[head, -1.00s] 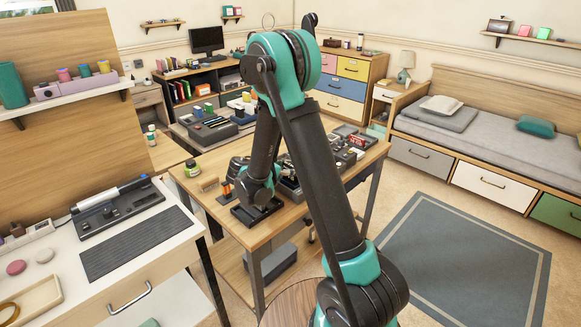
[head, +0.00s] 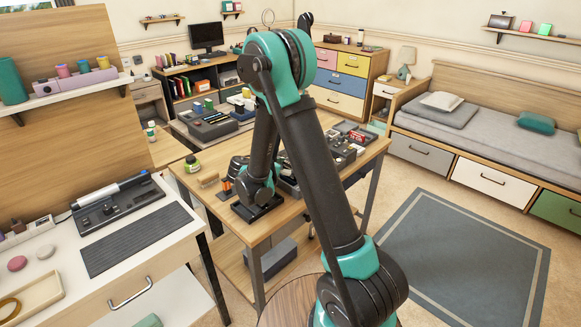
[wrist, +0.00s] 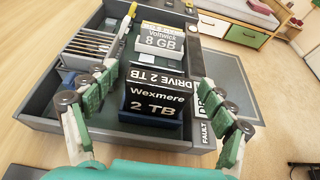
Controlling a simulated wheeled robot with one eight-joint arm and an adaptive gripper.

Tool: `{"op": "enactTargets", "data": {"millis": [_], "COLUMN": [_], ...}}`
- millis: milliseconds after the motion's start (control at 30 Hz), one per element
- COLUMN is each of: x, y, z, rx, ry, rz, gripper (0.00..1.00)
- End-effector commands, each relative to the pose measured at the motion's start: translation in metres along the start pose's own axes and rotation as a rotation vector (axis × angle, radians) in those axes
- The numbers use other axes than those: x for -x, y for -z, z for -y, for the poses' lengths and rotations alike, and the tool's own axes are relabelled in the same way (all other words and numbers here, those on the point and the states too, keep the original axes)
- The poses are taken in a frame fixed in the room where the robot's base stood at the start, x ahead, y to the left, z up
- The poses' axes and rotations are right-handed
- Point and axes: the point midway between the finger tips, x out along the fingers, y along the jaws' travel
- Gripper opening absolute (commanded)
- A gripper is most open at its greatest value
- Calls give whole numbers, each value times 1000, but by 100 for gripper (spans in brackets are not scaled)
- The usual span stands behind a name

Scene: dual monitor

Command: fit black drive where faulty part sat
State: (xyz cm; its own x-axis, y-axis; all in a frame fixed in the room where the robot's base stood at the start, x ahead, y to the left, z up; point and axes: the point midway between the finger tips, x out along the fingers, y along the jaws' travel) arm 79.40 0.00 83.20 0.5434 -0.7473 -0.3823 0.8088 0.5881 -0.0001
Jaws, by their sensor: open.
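In the wrist view, the black drive (wrist: 153,108), marked Wexmere 2 TB, sits in a grey tray (wrist: 70,128). It lies between the two green-padded fingers of my gripper (wrist: 158,82). The gripper is open, with a visible gap on each side of the drive. A white-faced block (wrist: 159,41) marked Voltwick 8 GB is just beyond the drive. A label reading FAULT (wrist: 207,131) is at the right, partly behind the right finger. In the head view, my gripper (head: 256,196) is low over the wooden table (head: 222,217); its fingers are too small to make out.
In the head view, a green-labelled jar (head: 192,166) and other parts crowd the table. A white desk (head: 165,262) stands at left. The rug area (head: 460,250) is open floor.

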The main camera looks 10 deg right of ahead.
Motion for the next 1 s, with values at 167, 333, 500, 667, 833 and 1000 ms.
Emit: {"op": "enactTargets", "data": {"millis": [167,333,500,667,833,1000], "x": [4,28,64,94,113,120], "y": [0,0,0,0,0,0], "z": [0,-1,-1,0,0,0], "rx": [0,2,2,2,1,0], "ry": [-1,-3,-4,-3,-2,0], "rz": [0,0,0,0,0,0], "gripper": [83,83,83,83,83,83]}}
